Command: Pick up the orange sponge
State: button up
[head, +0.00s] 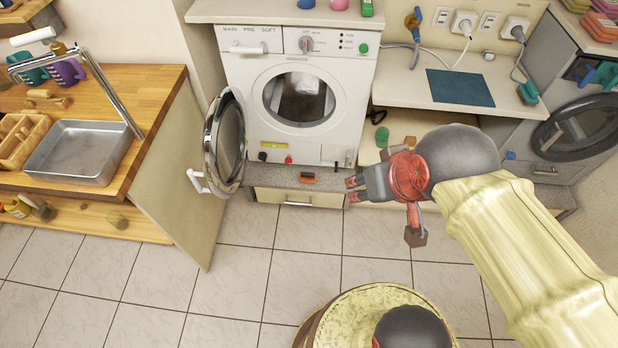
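A small orange block with a dark layer, which looks like the orange sponge (308,178), lies on the grey ledge in front of the washing machine, left of my gripper. It is small in the view, so its details are hard to tell. My gripper (352,190) points left, with its two red fingertips apart and nothing seen between them. It is a short way right of the sponge and not touching it in the picture; its height above the ledge is hard to tell.
The white washing machine (298,102) stands behind the ledge, its round door (226,140) swung open at the left. A yellow item (271,146) and a red item (288,160) lie near its foot. A counter with a metal basin (78,152) is at left. The tiled floor in front is clear.

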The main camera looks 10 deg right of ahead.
aim_at(304, 176)
jog(key=l+u, duration=0.15)
jog(key=u, duration=0.25)
jog(key=i+l+u, duration=0.1)
jog(key=u, duration=0.3)
jog(key=l+u, duration=0.25)
jog(key=u, duration=0.15)
jog(key=l+u, duration=0.15)
jog(key=u, duration=0.25)
jog(key=l+u, duration=0.15)
jog(key=l, duration=0.35)
jog(key=k+l+u, duration=0.1)
jog(key=l, duration=0.4)
jog(key=l+u, duration=0.15)
jog(key=l, duration=0.35)
jog(key=k+l+u, duration=0.15)
jog(key=l, duration=0.35)
jog(key=i+l, duration=0.3)
